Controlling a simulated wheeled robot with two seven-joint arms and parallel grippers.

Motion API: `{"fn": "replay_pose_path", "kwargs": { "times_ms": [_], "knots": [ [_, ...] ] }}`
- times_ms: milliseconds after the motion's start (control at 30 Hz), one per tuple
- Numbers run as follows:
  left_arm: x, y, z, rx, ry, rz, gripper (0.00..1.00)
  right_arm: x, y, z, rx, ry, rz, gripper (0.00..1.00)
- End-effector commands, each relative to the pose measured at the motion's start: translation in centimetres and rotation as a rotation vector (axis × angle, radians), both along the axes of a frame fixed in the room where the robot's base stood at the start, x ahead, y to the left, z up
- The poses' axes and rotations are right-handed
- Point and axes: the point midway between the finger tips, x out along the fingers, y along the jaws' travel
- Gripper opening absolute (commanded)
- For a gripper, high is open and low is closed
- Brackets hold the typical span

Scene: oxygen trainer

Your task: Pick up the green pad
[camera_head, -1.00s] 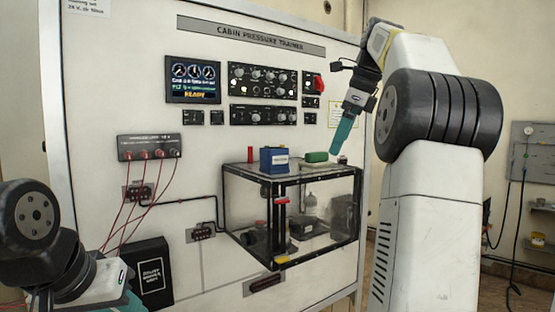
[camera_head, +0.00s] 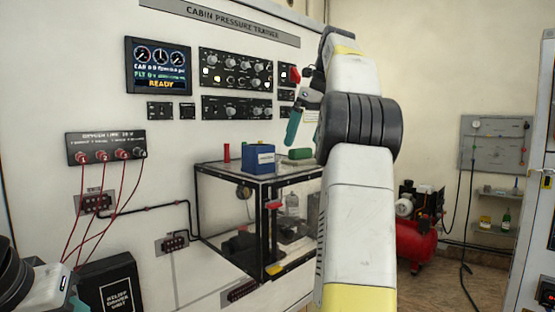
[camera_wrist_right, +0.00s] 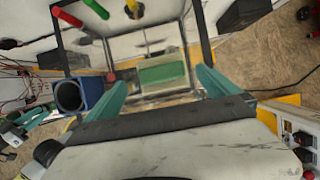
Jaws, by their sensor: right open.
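The green pad (camera_head: 300,154) lies on the top of the clear chamber (camera_head: 222,172), right of a blue box (camera_head: 260,159). In the right wrist view the pad (camera_wrist_right: 162,73) shows between my fingers, on a pale plate. My right gripper (camera_head: 293,128) points down above the chamber top, close to the pad; its teal fingers are apart and empty in the right wrist view (camera_wrist_right: 162,82). My left gripper (camera_head: 78,304) is at the lower left, mostly cut off by the frame edge, away from the pad.
A red cylinder (camera_head: 227,152) stands left of the blue box, which looks open-topped in the right wrist view (camera_wrist_right: 84,95). The trainer panel (camera_head: 165,110) with red cables rises behind. A red compressor (camera_head: 415,243) stands on the floor at right.

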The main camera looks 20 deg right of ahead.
Motion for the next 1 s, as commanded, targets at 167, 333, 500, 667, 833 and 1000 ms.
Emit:
{"fn": "replay_pose_path", "kwargs": {
  "times_ms": [167,333,500,667,833,1000],
  "knots": [
    [0.0,0.0,0.0,0.0,0.0,0.0,0.36,0.7,0.2,-2.0,0.002,0.003,0.001,1.0],
    [0.0,0.0,0.0,0.0,0.0,0.0,0.36,1.6,0.5,-3.9,0.001,0.001,0.002,1.0],
    [0.0,0.0,0.0,0.0,0.0,0.0,0.36,1.9,0.6,-4.5,-0.001,-0.002,0.001,1.0],
    [0.0,0.0,0.0,0.0,0.0,0.0,0.36,1.9,0.6,-4.5,-0.001,-0.002,0.001,1.0],
    [0.0,0.0,0.0,0.0,0.0,0.0,0.36,1.9,0.6,-4.5,0.0,-0.001,0.002,0.67],
    [0.0,0.0,0.0,0.0,0.0,0.0,0.36,1.9,0.5,-4.5,0.0,-0.001,0.002,0.45]
  ]
}}
